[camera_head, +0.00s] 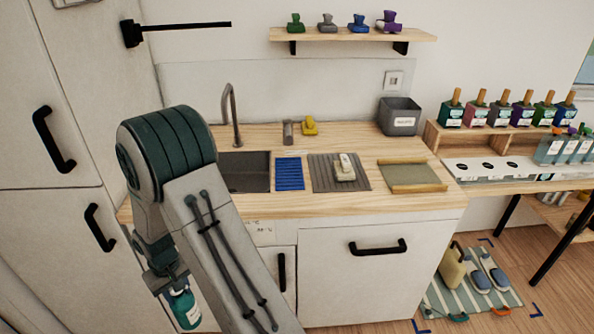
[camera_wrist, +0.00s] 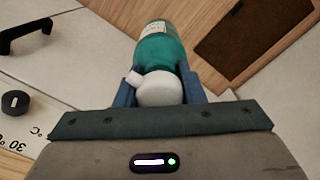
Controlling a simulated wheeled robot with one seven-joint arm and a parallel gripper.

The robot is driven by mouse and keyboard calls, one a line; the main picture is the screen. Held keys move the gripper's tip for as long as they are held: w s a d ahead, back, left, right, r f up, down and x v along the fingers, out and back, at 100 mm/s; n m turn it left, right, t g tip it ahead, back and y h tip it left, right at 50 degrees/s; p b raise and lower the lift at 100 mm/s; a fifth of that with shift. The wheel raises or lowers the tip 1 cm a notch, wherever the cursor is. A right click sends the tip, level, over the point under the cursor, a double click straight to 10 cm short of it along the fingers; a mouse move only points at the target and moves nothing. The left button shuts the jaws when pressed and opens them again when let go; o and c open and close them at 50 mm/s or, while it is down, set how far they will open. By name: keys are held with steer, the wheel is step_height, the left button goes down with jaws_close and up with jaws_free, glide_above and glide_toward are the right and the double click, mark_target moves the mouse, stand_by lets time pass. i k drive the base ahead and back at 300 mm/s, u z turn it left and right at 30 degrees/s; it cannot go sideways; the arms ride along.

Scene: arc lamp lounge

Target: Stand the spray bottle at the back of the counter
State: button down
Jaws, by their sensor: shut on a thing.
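The spray bottle has a teal body and a white head. In the head view the bottle (camera_head: 186,308) hangs below my gripper (camera_head: 168,278), low at the left, in front of the cabinet fronts and below the countertop. In the wrist view the bottle (camera_wrist: 160,48) points away from me, with its white head between the blue fingers of my gripper (camera_wrist: 160,92), which is shut on it. The wooden counter (camera_head: 355,140) is beyond my arm. Its back edge meets the wall and is partly bare. My arm hides the counter's left part.
On the counter are a sink (camera_head: 245,172) with a tall tap (camera_head: 235,115), a grey cylinder (camera_head: 288,132), a yellow item (camera_head: 310,126), a blue mat (camera_head: 289,174), a ribbed mat (camera_head: 326,172) bearing a pale item, a tray (camera_head: 412,176) and a grey bin (camera_head: 399,117). A shelf (camera_head: 350,36) hangs above.

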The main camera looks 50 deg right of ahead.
mark_target(366, 129)
steer(key=u, duration=0.85)
steer(key=k, duration=1.35)
steer(key=z, duration=1.85)
steer(key=i, duration=0.25)
steer(key=u, duration=0.15)
